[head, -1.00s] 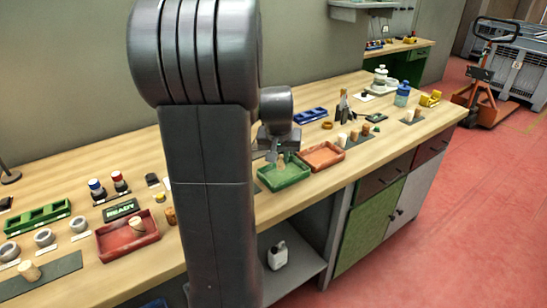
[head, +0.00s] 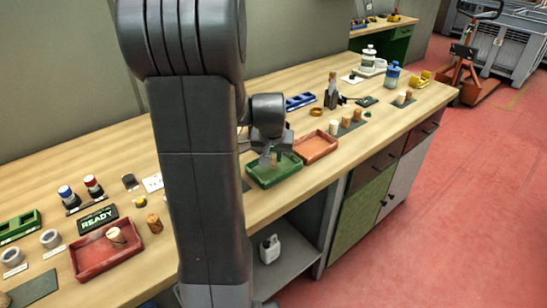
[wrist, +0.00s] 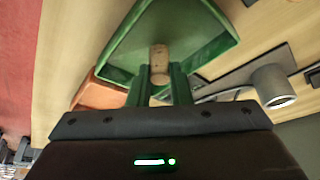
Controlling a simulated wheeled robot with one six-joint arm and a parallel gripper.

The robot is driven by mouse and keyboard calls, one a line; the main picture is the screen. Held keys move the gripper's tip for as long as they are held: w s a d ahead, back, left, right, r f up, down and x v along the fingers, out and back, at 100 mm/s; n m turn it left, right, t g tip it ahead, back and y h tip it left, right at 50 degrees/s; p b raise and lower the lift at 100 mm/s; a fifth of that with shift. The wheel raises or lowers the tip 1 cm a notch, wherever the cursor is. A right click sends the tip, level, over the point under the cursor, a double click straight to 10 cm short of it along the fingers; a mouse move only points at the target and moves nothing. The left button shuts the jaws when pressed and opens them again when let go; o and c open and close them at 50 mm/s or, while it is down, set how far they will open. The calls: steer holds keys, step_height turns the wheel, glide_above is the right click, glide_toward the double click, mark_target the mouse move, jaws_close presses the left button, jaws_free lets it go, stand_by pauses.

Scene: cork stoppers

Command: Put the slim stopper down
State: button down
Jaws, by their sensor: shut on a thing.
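The slim stopper (wrist: 159,55), a light brown cork, is between the fingertips of my gripper (wrist: 160,70) in the wrist view. My gripper is shut on it. In the head view my gripper (head: 269,157) points down over the green tray (head: 262,183), with the stopper (head: 274,158) at its tips. The green tray (wrist: 215,52) lies behind the stopper in the wrist view. I cannot tell whether the stopper touches the tray floor.
An orange-red tray (head: 318,157) stands right beside the green one. Several corks (head: 346,121) stand on a dark mat behind it. A red tray (head: 82,267) with a pale cork (head: 117,236) is at the front left. Blue holder (head: 300,101) stands farther back.

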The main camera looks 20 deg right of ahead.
steer(key=shift+f, duration=0.35)
steer(key=shift+f, duration=0.15)
steer(key=c, duration=1.3)
jaws_free()
steer(key=shift+r, duration=0.4)
steer(key=v, duration=1.1)
steer(key=shift+s+r+p, duration=0.2)
steer(key=shift+s+p, duration=0.05)
steer(key=shift+p, duration=0.05)
steer(key=shift+f, duration=0.1)
